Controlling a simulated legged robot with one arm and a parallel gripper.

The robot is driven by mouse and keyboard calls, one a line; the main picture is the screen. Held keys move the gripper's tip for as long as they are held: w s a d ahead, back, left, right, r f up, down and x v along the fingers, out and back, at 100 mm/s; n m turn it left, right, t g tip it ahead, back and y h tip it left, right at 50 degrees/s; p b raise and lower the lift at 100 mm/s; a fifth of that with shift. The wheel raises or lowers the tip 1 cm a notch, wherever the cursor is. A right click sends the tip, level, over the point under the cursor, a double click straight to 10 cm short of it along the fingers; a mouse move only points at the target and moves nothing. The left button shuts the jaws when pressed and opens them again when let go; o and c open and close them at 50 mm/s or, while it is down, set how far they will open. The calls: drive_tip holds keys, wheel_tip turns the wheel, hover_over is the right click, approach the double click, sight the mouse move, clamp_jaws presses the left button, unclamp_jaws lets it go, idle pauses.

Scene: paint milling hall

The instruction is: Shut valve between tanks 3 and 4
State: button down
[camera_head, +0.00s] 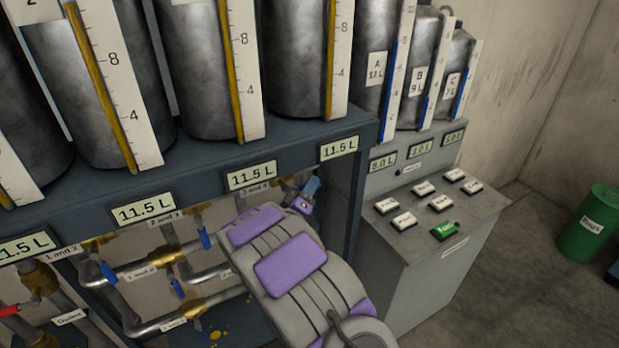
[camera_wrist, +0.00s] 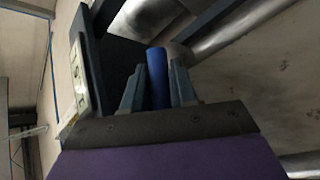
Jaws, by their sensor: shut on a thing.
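My gripper (camera_wrist: 158,82) is shut on a blue valve handle (camera_wrist: 157,65), which stands between its two fingers in the wrist view. In the head view my purple and grey arm reaches under the tank shelf, and the gripper (camera_head: 308,196) is at the right end of the pipework, below the right-hand 11.5 L display (camera_head: 339,148). A label that seems to read "3 and 4" (camera_head: 256,187) is just left of it. The valve body and the pipe there are mostly hidden by my arm, so the valve's position cannot be told.
Other blue valve handles (camera_head: 204,238) and pipes (camera_head: 150,268) lie left of my arm. A red handle (camera_head: 9,310) is at the far left. A control console (camera_head: 425,262) with several buttons, one green, stands close on the right. A green bin (camera_head: 586,225) is farther right.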

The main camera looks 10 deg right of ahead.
drive_tip(key=s+a+f+m+g+y+p, duration=0.2)
drive_tip(key=a+f+m+g+y+p, duration=0.3)
drive_tip(key=p, duration=0.8)
drive_tip(key=shift+s+a+f+m+g+y+p, duration=0.3)
drive_tip(key=shift+a+m+g+y, duration=0.7)
drive_tip(key=shift+g+y, duration=0.8)
drive_tip(key=shift+f+t+y, duration=0.15)
drive_tip(key=shift+t+y, duration=0.15)
drive_tip(key=c, duration=1.1)
unclamp_jaws()
drive_tip(key=shift+w, duration=0.25)
drive_tip(key=shift+o, duration=0.4)
drive_tip(key=shift+a, duration=0.1)
drive_tip(key=shift+s+r, duration=0.1)
drive_tip(key=shift+r, duration=0.1)
